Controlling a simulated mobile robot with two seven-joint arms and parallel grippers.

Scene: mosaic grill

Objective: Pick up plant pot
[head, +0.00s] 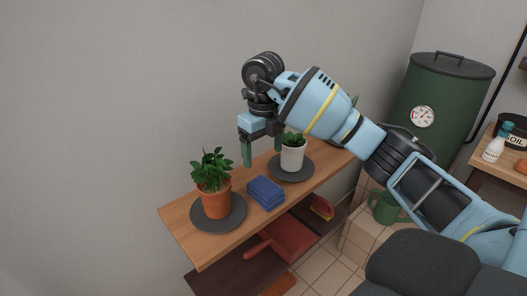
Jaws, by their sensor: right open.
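A terracotta plant pot (215,204) with a leafy green plant stands upright on a dark round mat (235,219) at the left end of the wooden shelf (178,222). A white plant pot (292,160) with a small green plant stands on a second dark round mat (302,176) further right. My right gripper (262,152) points down above the shelf, between the two pots in the picture. Its green-tipped fingers are apart with nothing between them. One finger overlaps the left edge of the white pot's plant; I cannot tell if they touch. My left gripper is not in view.
A folded blue cloth (265,191) lies on the shelf between the mats. A lower shelf holds a red dustpan (285,238). A green watering can (386,208) and a large dark green barrel grill (445,105) stand at right. A grey wall runs behind the shelf.

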